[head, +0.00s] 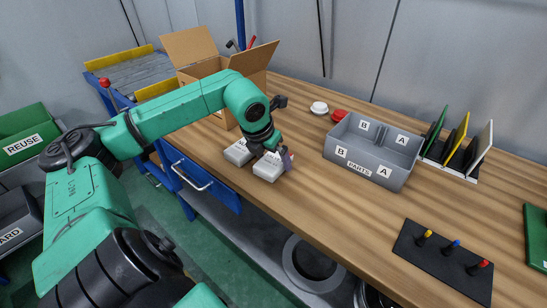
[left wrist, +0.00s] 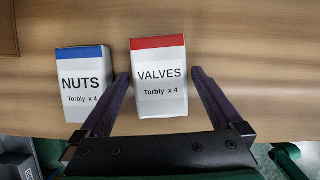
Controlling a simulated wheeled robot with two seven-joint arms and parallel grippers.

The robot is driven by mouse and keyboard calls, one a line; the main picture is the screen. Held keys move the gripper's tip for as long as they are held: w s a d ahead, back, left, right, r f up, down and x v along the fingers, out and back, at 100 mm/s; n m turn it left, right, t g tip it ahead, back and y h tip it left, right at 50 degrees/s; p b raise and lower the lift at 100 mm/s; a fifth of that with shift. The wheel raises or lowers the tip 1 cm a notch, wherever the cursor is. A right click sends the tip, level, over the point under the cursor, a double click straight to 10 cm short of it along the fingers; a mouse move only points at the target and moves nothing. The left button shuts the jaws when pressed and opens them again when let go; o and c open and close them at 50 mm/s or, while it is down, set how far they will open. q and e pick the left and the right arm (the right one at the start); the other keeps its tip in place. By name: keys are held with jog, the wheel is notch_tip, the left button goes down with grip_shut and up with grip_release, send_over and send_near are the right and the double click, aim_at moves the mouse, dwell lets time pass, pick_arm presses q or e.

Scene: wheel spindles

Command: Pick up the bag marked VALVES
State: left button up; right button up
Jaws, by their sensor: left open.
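The VALVES bag (left wrist: 158,90) is white with a red top edge and stands or lies on the wooden table in the left wrist view. In the head view, the VALVES bag (head: 267,171) is the white block nearer the front, partly covered by my gripper. My left gripper (left wrist: 160,76) is open, one finger on each side of the VALVES bag; I cannot tell whether they touch it. In the head view, my left gripper (head: 283,158) is low over the bag. The NUTS bag (left wrist: 84,85), white with a blue top edge, is just left. My right gripper is not in view.
In the head view, the NUTS bag (head: 238,152) sits beside the VALVES bag. An open cardboard box (head: 190,47) stands behind my arm. A grey PARTS bin (head: 374,150) is to the right. A dark board with coloured pegs (head: 440,262) lies at the front right.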

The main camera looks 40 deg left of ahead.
pick_arm(q)
jog(key=shift+f+b, duration=0.3)
jog(key=shift+b, duration=0.05)
dwell(0.3)
jog(key=c, duration=1.2)
